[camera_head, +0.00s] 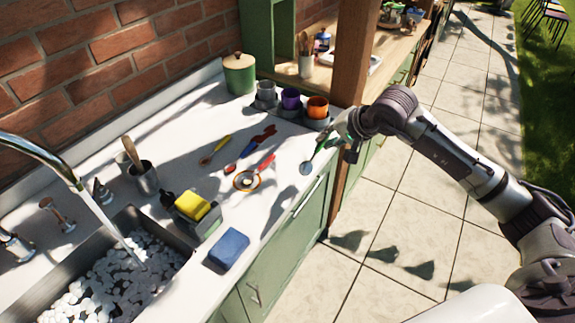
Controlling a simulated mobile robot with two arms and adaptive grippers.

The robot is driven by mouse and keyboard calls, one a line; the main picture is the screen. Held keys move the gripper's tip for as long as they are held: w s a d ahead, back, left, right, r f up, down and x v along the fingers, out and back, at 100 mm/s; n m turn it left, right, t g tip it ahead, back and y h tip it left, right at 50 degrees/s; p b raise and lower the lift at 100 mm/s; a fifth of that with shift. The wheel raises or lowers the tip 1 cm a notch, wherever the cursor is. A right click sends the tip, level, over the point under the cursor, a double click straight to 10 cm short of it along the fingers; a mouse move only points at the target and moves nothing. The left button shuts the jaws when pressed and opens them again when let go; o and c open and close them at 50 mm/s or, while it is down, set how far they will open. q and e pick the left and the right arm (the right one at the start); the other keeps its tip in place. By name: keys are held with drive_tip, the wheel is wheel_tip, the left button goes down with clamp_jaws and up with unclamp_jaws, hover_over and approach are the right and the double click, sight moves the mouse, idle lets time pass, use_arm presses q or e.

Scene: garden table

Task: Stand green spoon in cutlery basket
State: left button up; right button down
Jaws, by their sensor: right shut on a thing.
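My right gripper (343,138) is at the right edge of the white counter, below the wooden post. It is shut on the green spoon (321,145), whose grey bowl (306,168) points down and left, low over the counter edge. Whether the bowl touches the counter is hard to tell. Just beyond, a dark holder with a grey cup (266,91), a purple cup (290,98) and an orange cup (318,107) looks like the cutlery basket. The cups look empty, but their insides are mostly hidden. My left gripper is not in view.
A yellow-handled utensil (217,148), a red-and-blue one (257,141) and a red-handled one with an orange ring (247,180) lie mid-counter. A green canister (239,75) stands at the back.

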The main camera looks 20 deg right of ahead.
drive_tip(key=w+a+f, duration=0.1)
drive_tip(key=a, duration=0.1)
drive_tip(key=w+a+f+p, duration=0.1)
drive_tip(key=a, duration=0.1)
drive_tip(key=w+a+f+p, duration=0.1)
drive_tip(key=a+f, duration=0.1)
drive_tip(key=shift+w+a, duration=0.15)
drive_tip(key=shift+w, duration=0.1)
drive_tip(key=shift+w+a+f, duration=0.15)
drive_tip(key=shift+a+f, duration=0.1)
drive_tip(key=shift+a+f+p, duration=0.1)
drive_tip(key=shift+f+p, duration=0.15)
drive_tip(key=shift+p, duration=0.05)
wheel_tip(320, 180, down, 3)
drive_tip(key=shift+f+p, duration=0.2)
drive_tip(key=shift+p, duration=0.5)
drive_tip(key=shift+f, duration=0.2)
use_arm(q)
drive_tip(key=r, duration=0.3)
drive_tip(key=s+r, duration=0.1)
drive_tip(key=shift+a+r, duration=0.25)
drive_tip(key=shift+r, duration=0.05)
